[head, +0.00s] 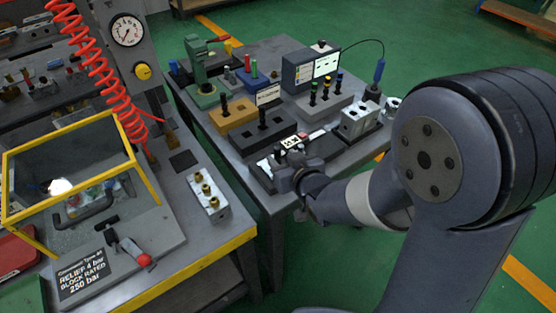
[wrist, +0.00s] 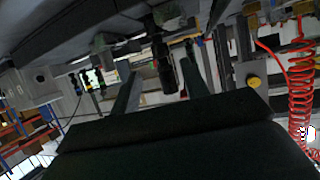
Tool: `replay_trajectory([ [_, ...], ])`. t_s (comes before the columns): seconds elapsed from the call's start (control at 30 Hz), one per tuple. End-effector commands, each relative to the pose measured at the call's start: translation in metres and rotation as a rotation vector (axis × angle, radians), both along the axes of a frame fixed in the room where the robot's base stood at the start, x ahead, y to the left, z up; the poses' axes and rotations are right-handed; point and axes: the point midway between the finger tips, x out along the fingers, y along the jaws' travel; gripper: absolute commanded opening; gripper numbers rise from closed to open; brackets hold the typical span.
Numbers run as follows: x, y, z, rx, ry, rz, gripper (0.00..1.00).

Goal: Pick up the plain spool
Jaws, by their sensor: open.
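A dark cylindrical spool (wrist: 165,72) shows in the wrist view between the two fingers of my gripper (wrist: 161,66). The fingers are open, with a gap on each side of it; I cannot tell whether it is the plain spool. In the head view my gripper (head: 290,176) is at the near edge of the right-hand table, by a dark tray with black-and-white marked pieces (head: 293,144). The fingertips are hard to make out there, and my arm hides part of the table. Black spools (head: 262,117) stand upright in a dark block (head: 264,135) behind the gripper.
A brown block (head: 232,117), a grey block with colour-topped spools (head: 322,104), a screen box (head: 311,68), and a metal valve block (head: 358,122) crowd the table. Left stand a yellow-framed guard (head: 68,166), a brass-fitted block (head: 207,194) and a red coiled hose (head: 96,70).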

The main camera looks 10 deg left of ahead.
Motion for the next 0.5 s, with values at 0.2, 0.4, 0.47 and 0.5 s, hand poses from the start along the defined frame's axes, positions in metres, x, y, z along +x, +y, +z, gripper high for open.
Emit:
replay_trajectory([
  [0.2, 0.014, 0.017, -0.008, -0.001, 0.001, 0.002, 0.43],
  [0.4, 0.030, 0.030, -0.016, -0.001, 0.000, 0.001, 0.43],
  [0.47, 0.032, 0.031, -0.017, 0.000, 0.000, 0.001, 0.43],
  [0.5, 0.033, 0.032, -0.018, -0.001, -0.001, 0.000, 0.43],
])
